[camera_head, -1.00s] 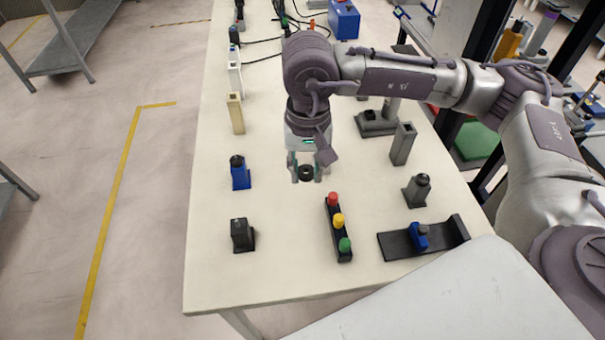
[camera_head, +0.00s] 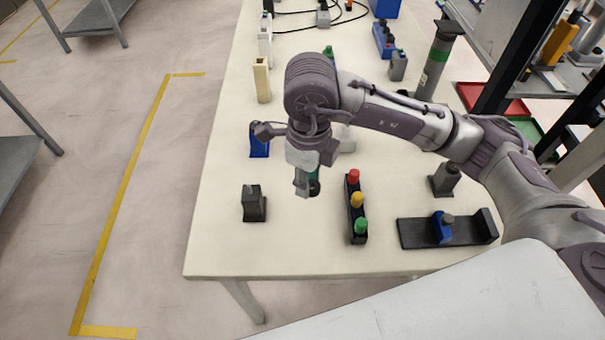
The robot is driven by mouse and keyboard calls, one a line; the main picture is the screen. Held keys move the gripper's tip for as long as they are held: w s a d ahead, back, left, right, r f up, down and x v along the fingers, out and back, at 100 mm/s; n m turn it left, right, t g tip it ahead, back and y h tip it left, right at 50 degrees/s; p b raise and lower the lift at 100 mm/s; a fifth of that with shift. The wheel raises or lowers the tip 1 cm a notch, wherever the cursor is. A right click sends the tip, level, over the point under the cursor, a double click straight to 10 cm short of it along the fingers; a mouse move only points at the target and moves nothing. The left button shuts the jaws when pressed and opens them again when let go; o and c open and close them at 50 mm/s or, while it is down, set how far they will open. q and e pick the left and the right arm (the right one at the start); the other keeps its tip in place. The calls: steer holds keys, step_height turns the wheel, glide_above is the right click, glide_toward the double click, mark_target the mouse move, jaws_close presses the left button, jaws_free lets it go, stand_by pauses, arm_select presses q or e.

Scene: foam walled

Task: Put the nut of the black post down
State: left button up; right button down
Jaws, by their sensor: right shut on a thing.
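The black post (camera_head: 254,207) stands upright on the table at the left, with a short metal stud showing on top and no nut on it. My right gripper (camera_head: 308,187) is to the right of it, above the table, and is shut on a dark nut (camera_head: 315,188). The nut is partly hidden by the gripper finger. My left gripper is not in view.
A rack with red, yellow and green knobs (camera_head: 357,206) stands just right of the gripper. The front left table is clear.

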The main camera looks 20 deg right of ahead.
steer(key=w+f, duration=0.2)
steer(key=w, duration=0.1)
steer(key=w+d+f+p, duration=0.1)
steer(key=w+f, duration=0.1)
steer(key=w, duration=0.2)
steer(key=w+d+f, duration=0.1)
steer(key=w+f, duration=0.1)
steer(key=w, duration=0.2)
steer(key=shift+f+p, duration=0.3)
steer(key=shift+f, duration=0.05)
step_height(320, 180, down, 4)
steer(key=shift+r+p, duration=0.1)
steer(key=shift+p, duration=0.4)
steer(key=shift+f, duration=0.25)
steer(key=c, duration=0.9)
jaws_free()
steer(key=shift+o, duration=0.2)
steer(key=shift+r, duration=0.3)
step_height(320, 180, up, 12)
steer(key=b, duration=0.2)
